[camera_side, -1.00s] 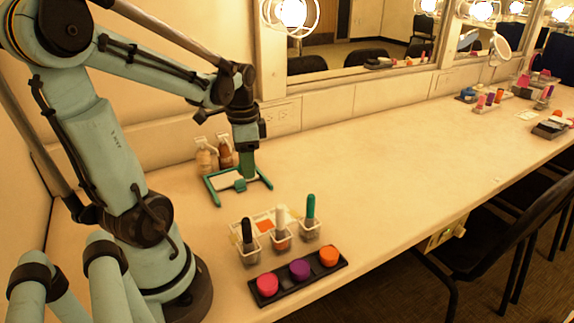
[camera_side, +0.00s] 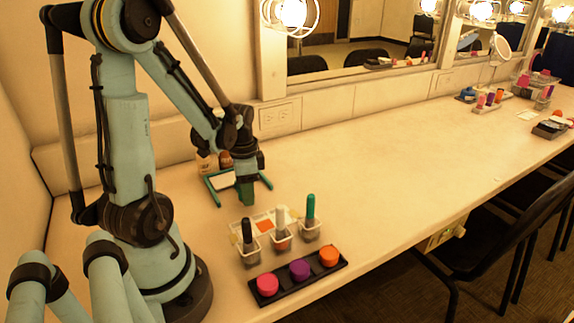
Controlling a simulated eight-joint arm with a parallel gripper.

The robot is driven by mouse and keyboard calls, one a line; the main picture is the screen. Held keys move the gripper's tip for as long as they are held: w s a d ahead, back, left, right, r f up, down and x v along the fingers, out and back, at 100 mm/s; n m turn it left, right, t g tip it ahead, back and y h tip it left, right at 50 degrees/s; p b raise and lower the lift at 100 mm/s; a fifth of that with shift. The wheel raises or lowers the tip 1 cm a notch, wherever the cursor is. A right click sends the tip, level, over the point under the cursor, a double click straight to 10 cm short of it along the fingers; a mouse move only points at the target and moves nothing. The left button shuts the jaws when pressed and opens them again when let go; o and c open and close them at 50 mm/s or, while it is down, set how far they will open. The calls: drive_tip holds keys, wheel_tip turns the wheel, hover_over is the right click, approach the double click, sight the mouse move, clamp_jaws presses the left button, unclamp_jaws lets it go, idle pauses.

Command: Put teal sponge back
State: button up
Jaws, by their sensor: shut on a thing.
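My gripper (camera_side: 247,182) is low over the counter at the back left, pointing down. It is shut on a dark teal-green block, the teal sponge (camera_side: 246,195), whose lower end shows below the jaws. The fingers themselves are hard to make out. A teal frame (camera_side: 212,194) lies on the counter, with a white area (camera_side: 222,180) inside it. The sponge is in front of part of the frame and hides it. I cannot tell whether the sponge touches the frame or the counter.
Several bottles (camera_side: 207,162) stand behind my gripper, partly hidden. Three clear cups (camera_side: 250,256) with black, white and teal handled items stand in front over a card. A black tray (camera_side: 316,272) holds pink, purple and orange round pieces. The counter's middle (camera_side: 400,150) is clear; a mirror stands behind.

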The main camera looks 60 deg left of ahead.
drive_tip(key=shift+f, duration=0.55)
drive_tip(key=o, duration=1.1)
drive_tip(key=shift+f, duration=0.15)
wheel_tip(320, 180, up, 12)
drive_tip(key=w+d+r+n+t, duration=0.1)
drive_tip(key=w+d+t, duration=0.2)
drive_tip(key=d, duration=0.6)
drive_tip(key=w+d+r+n+t, duration=0.1)
drive_tip(key=w+d+n+t, duration=0.1)
drive_tip(key=d, duration=0.7)
drive_tip(key=shift+w+t, duration=0.45)
drive_tip(key=shift+t, duration=0.65)
